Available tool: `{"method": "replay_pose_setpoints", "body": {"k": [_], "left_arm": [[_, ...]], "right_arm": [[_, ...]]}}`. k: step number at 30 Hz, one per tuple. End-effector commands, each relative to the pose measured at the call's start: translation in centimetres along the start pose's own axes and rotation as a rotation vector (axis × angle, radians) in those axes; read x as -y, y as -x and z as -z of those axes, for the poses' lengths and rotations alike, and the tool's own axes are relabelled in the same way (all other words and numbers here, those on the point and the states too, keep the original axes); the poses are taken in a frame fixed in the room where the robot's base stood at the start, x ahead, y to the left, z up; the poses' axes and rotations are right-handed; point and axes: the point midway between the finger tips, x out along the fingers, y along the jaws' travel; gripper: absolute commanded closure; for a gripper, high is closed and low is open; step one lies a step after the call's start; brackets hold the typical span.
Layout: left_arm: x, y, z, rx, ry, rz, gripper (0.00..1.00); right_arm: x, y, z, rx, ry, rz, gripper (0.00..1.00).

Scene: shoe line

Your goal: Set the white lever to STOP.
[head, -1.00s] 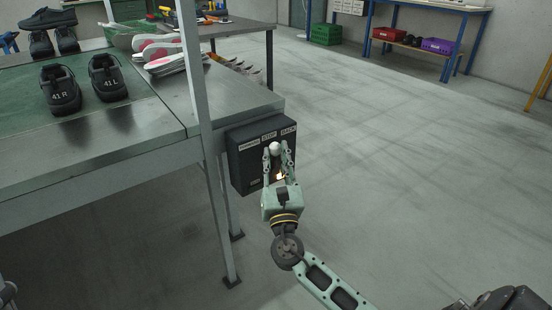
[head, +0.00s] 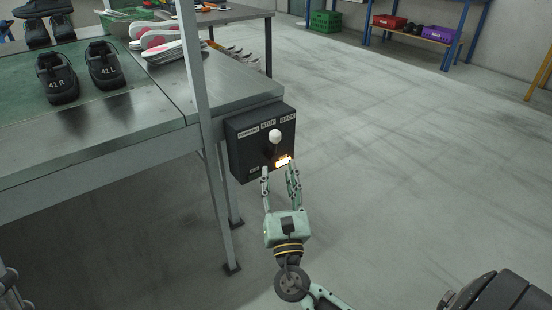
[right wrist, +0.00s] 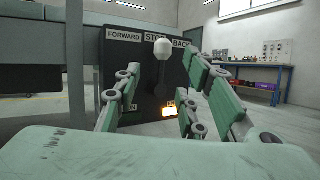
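The white lever (head: 274,136) has a round white knob on a dark stem. It stands on the front of a black control box (head: 240,154) with labels FORWARD, STOP and BACK along its top. The knob is below the STOP label, and it shows the same way in the right wrist view (right wrist: 162,48). My right gripper (head: 279,170) is open and empty, just below and in front of the lever, apart from it. In the right wrist view its fingers (right wrist: 165,78) spread either side of the box.
An orange lamp (head: 283,161) glows low on the box. The box hangs at the end of a metal bench (head: 150,122) with black shoes (head: 105,66) on it. A grey post (head: 196,85) stands left of the box. The floor to the right is clear.

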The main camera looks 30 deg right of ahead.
Motion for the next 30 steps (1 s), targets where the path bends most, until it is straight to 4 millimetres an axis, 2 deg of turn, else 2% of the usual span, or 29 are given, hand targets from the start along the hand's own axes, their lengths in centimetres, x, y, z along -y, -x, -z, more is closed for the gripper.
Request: {"method": "replay_pose_setpoints", "body": {"k": [3, 7, 24, 28, 30], "left_arm": [[0.0, 0.0, 0.0, 0.000, 0.000, 0.000, 0.60], [0.0, 0.0, 0.0, -0.001, 0.000, 0.000, 0.60], [0.0, 0.0, 0.0, -0.001, 0.000, -0.001, 0.60], [0.0, 0.0, 0.0, 0.000, 0.000, 0.000, 0.60], [0.0, 0.0, 0.0, 0.000, 0.000, 0.000, 0.60]], "right_arm": [[0.0, 1.8, 0.1, -0.002, 0.001, -0.001, 0.63], [0.0, 2.7, 0.0, 0.000, 0.000, 0.000, 0.63], [-0.1, 2.9, 0.0, -0.002, -0.005, -0.002, 0.63], [-1.4, 3.1, 1.1, -0.075, -0.132, -0.040, 0.63], [-3.2, 3.6, 2.2, -0.167, -0.305, -0.088, 0.63]]}}
